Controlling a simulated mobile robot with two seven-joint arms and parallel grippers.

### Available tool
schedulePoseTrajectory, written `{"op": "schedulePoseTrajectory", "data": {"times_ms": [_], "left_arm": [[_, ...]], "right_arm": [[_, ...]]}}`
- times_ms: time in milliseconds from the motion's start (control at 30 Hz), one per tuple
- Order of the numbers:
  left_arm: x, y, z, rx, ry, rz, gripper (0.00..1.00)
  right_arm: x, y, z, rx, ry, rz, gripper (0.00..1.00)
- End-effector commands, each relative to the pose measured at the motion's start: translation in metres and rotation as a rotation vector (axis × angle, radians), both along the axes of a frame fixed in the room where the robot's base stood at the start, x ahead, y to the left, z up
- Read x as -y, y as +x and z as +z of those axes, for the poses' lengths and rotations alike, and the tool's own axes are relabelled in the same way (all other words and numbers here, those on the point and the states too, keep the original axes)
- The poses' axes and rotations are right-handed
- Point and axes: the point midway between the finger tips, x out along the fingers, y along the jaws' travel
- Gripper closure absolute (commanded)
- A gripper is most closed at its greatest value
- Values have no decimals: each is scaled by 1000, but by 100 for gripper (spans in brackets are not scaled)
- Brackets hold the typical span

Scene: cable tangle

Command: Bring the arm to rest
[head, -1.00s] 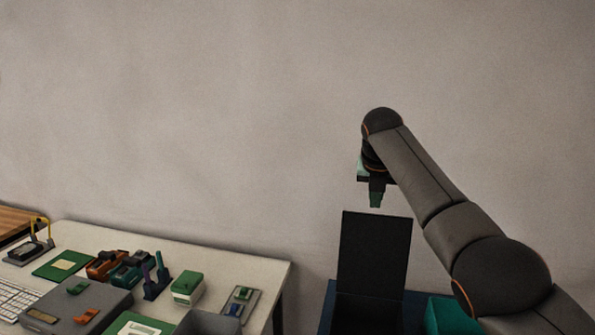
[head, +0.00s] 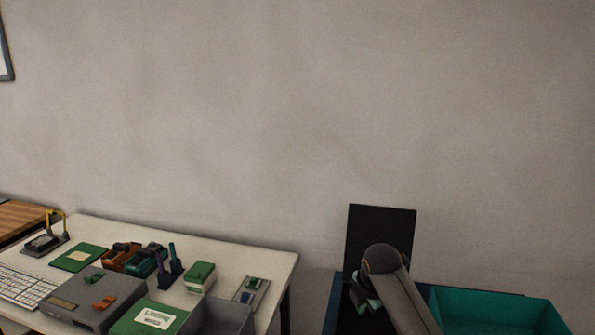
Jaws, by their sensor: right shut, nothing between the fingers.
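My right arm comes in from the lower right of the head view. Its gripper (head: 366,300) points down, low in front of a black upright panel (head: 382,230). The gripper is partly hidden by my own wrist, and its fingers are shut with nothing between them. My left gripper does not show.
A dark blue surface (head: 333,312) lies under my right gripper, with a teal bin (head: 495,310) to its right. A white table (head: 268,262) at left holds a grey box (head: 95,298), a keyboard (head: 25,287), a green box (head: 200,276) and several small items.

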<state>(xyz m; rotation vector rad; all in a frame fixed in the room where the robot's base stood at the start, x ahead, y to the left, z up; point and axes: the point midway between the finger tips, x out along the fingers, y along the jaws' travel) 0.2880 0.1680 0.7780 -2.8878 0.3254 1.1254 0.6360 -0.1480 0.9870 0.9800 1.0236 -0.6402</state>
Motion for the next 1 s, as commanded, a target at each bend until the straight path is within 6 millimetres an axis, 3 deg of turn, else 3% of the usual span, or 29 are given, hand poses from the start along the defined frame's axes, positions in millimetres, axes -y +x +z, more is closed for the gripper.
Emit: {"op": "schedulePoseTrajectory", "data": {"times_ms": [33, 200, 500, 700, 1000], "left_arm": [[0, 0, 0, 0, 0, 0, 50], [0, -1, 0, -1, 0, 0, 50], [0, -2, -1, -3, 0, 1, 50], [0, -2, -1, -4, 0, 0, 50], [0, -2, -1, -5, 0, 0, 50]], "right_arm": [[1, -18, -23, -14, 46, -76, 100], [5, -75, -73, -41, 191, -352, 100], [24, -196, -125, -89, 411, -877, 100], [41, -280, -130, -103, 530, -1228, 100], [57, -358, -114, -100, 630, -1568, 100]]}}
